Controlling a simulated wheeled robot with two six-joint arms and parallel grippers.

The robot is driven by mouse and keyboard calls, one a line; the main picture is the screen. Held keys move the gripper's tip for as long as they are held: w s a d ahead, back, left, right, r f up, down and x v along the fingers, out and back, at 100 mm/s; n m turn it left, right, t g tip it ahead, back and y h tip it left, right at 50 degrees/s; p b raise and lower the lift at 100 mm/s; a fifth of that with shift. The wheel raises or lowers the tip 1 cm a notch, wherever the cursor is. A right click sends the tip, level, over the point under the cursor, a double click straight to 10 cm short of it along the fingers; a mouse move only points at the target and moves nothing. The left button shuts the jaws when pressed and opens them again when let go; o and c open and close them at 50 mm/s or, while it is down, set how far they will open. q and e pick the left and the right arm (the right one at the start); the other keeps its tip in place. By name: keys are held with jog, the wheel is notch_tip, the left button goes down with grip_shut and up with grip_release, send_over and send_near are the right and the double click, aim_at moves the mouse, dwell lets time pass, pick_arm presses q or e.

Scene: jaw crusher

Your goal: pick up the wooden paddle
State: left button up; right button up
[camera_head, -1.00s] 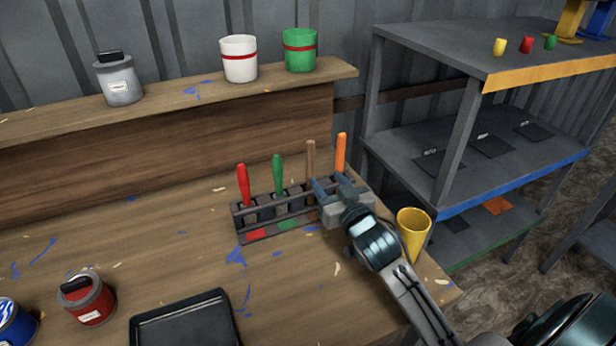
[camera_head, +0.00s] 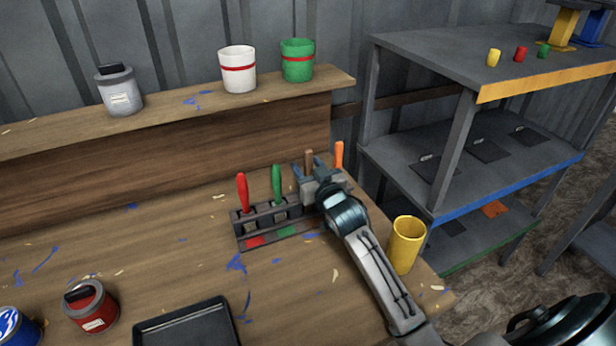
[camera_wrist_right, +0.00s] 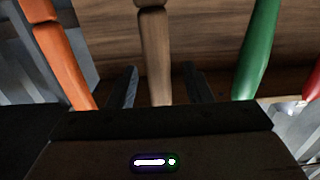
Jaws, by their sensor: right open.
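The wooden paddle's plain brown handle (camera_head: 309,158) stands upright in the dark rack (camera_head: 240,222); its lower part is hidden by my right gripper in the head view. My right gripper (camera_head: 308,168) is open, with one finger on each side of the handle. In the right wrist view the wooden handle (camera_wrist_right: 156,60) rises between the two fingertips (camera_wrist_right: 160,84), with gaps showing on both sides. My left gripper is not in view.
The orange handle (camera_head: 339,154) stands close to the right of my gripper, the green handle (camera_head: 277,184) and red handle (camera_head: 243,192) to the left. A yellow cup (camera_head: 405,245) is beside my right forearm. A black tray (camera_head: 185,325) lies in front.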

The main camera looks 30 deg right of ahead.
aim_at(308, 150)
grip_shut()
jog(key=shift+r+b, duration=0.45)
jog(key=shift+r, duration=4.6)
